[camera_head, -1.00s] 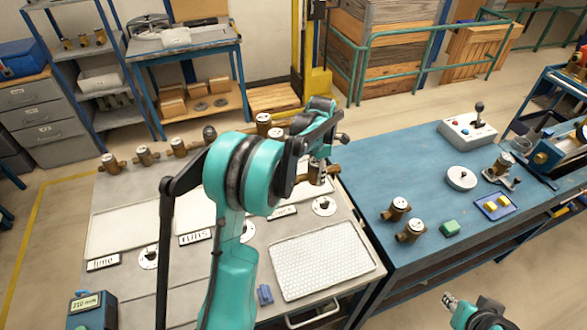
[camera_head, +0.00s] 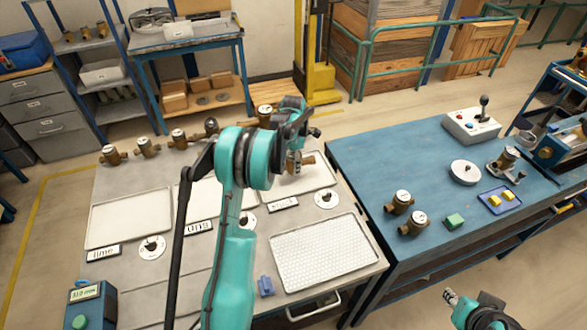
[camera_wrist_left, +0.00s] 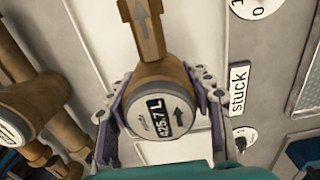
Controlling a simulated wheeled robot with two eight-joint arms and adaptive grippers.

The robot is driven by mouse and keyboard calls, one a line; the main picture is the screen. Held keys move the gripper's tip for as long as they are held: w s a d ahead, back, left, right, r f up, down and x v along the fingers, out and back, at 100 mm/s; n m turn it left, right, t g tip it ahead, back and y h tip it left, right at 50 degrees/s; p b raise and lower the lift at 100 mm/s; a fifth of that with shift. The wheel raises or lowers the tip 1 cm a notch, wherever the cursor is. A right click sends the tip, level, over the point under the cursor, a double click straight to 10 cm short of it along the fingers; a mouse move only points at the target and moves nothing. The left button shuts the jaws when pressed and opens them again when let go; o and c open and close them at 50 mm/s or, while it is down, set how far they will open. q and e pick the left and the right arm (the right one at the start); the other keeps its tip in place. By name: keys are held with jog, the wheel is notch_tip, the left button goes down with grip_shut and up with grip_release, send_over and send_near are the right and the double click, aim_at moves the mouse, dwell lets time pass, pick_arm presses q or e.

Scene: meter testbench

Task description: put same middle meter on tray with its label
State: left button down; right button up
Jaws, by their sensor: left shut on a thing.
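My left gripper (camera_head: 298,160) is shut on a brass meter (camera_head: 306,161), held above the back right white tray (camera_head: 318,184). In the left wrist view the meter (camera_wrist_left: 158,108) sits between the fingers (camera_wrist_left: 163,112), its dial reading about "025.7 L". A "stuck" label (camera_head: 283,204) stands in front of that tray and also shows in the wrist view (camera_wrist_left: 239,88). The middle tray (camera_head: 205,196) is partly hidden by my arm; its label (camera_head: 199,227) is hard to read. The left tray (camera_head: 128,218) looks empty. My right gripper (camera_head: 450,297) is low at the right, its opening unclear.
Several brass meters (camera_head: 147,147) line the bench's back edge. A perforated tray (camera_head: 325,252) lies at front right. White dial discs (camera_head: 152,247) lie between labels.

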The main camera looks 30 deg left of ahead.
pick_arm(q)
notch_tip(320, 180, down, 2)
jog(key=shift+f, duration=0.2)
jog(key=shift+r, duration=0.1)
jog(key=shift+b, duration=0.3)
jog(key=c, duration=0.6)
grip_release()
jog(key=shift+f, duration=0.2)
jog(key=shift+c, duration=0.2)
